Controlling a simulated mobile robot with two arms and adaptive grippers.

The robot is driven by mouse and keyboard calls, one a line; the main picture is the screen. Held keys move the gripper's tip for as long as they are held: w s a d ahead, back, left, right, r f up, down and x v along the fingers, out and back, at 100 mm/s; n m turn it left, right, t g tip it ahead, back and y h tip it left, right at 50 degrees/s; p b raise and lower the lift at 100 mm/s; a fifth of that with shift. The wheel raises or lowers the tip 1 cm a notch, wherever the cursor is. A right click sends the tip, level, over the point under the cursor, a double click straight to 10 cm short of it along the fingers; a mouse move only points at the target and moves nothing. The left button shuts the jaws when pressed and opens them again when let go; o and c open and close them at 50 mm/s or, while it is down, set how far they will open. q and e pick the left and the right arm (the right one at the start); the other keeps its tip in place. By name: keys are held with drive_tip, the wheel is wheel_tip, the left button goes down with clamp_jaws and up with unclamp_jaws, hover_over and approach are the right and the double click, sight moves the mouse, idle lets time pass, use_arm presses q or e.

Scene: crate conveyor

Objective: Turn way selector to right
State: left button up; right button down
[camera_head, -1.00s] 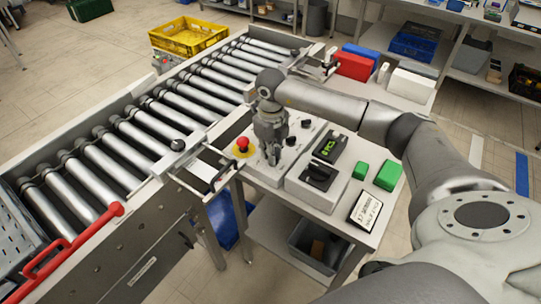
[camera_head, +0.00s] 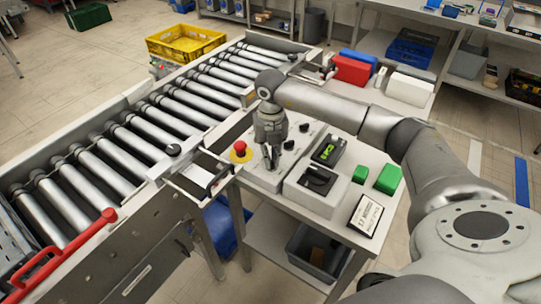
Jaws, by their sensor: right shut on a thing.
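A light grey control panel (camera_head: 262,180) stands beside the roller conveyor. It carries a red emergency button (camera_head: 240,147) on a yellow base and small black knobs (camera_head: 288,144). My right gripper (camera_head: 271,164) points down at the panel, just right of the red button. Its fingers are close together, shut on a small knob, which they mostly hide. I cannot tell which way this knob points or read its label. Another black knob (camera_head: 304,127) sits farther back, clear of the fingers. My left gripper is not in view.
A grey box with a black rotary handle (camera_head: 317,180), a small display (camera_head: 327,151), green blocks (camera_head: 388,179) and a sign (camera_head: 366,215) share the table. The roller conveyor (camera_head: 125,153) runs along the left, with a red handle (camera_head: 62,250) in front.

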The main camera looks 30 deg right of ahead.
drive_tip(key=shift+r, duration=0.1)
drive_tip(key=c, duration=1.5)
unclamp_jaws()
drive_tip(key=shift+c, duration=0.2)
wheel_tip(320, 180, up, 12)
